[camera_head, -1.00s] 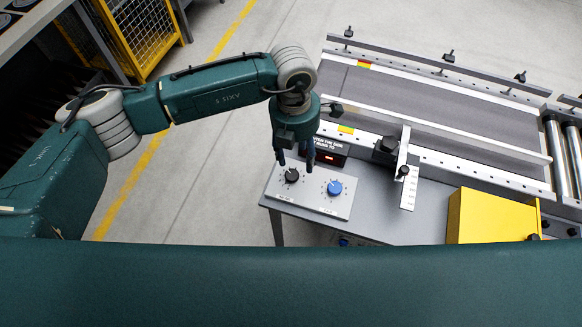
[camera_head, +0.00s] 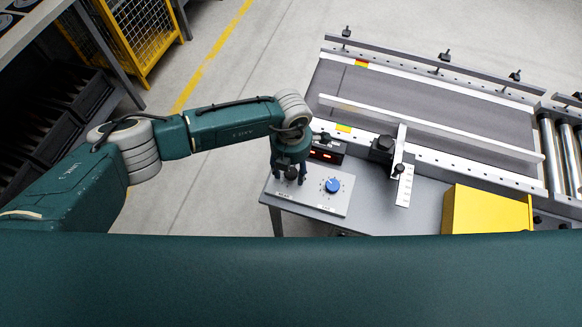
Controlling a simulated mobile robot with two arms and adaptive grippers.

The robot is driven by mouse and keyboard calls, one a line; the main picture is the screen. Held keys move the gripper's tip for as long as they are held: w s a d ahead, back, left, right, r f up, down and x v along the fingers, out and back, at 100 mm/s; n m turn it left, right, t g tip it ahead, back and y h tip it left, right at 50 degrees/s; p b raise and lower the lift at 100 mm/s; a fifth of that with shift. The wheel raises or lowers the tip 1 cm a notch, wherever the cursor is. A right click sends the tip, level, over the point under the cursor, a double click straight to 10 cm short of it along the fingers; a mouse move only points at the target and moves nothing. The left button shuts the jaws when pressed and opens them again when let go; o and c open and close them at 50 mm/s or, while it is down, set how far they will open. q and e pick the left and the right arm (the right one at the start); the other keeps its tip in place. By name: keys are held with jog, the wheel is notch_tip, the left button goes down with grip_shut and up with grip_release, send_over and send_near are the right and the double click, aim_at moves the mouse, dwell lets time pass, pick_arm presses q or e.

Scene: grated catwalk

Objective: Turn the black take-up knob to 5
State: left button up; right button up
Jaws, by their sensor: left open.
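The black take-up knob (camera_head: 291,173) sits on the left of a light grey control panel (camera_head: 317,205) on the bench. Its dial marks are too small to read. My left gripper (camera_head: 289,176) points down over the black knob, open, with its fingers on either side of it. I cannot tell whether the fingers touch the knob. The blue knob (camera_head: 333,185) is to the right on the same panel, clear of the gripper. My right gripper is out of view.
A display box with red digits (camera_head: 325,152) stands behind the panel. A conveyor belt (camera_head: 420,100) with side rails runs behind it. A black clamp knob and ruled bracket (camera_head: 403,185) and a yellow box (camera_head: 487,211) are to the right. Black bins (camera_head: 75,105) stand at left.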

pick_arm(q)
jog(key=shift+c, duration=0.5)
jog(key=c, duration=1.1)
jog(key=shift+o, duration=0.2)
jog(key=shift+f+m+b, duration=0.2)
jog(key=shift+m+b, duration=0.4)
jog(key=shift+b, duration=0.4)
jog(key=m+b, duration=0.2)
jog(key=shift+b, duration=0.3)
jog(key=shift+m+b, duration=0.9)
jog(key=shift+b, duration=0.2)
jog(key=shift+r+m+b, duration=0.15)
jog(key=shift+m+b, duration=0.35)
jog(key=o, duration=1.2)
jog(key=shift+c, duration=0.2)
